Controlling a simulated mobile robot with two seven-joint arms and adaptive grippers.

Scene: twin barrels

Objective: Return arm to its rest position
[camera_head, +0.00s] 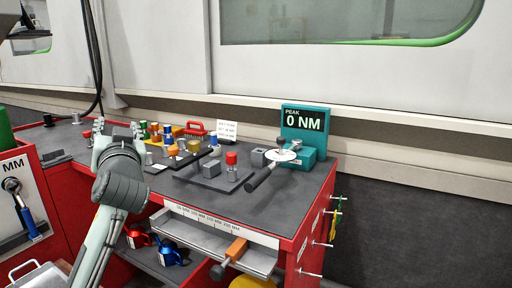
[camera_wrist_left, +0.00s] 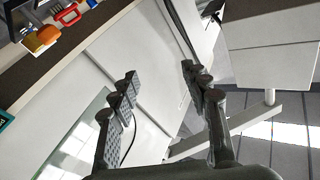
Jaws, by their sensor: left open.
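My left arm rises from the bottom left in the head view, and its gripper (camera_head: 117,132) is above the left part of the grey worktop (camera_head: 130,185). In the left wrist view the two fingers of the left gripper (camera_wrist_left: 165,85) stand apart with nothing between them. Behind them are white wall panels and part of the floor. My right gripper is not in view.
The red bench holds several coloured pegs, a dark block with a red-topped peg (camera_head: 231,160), a red-handled item (camera_head: 195,129) and a black-handled tool (camera_head: 262,177). A teal display (camera_head: 304,122) reads 0 NM.

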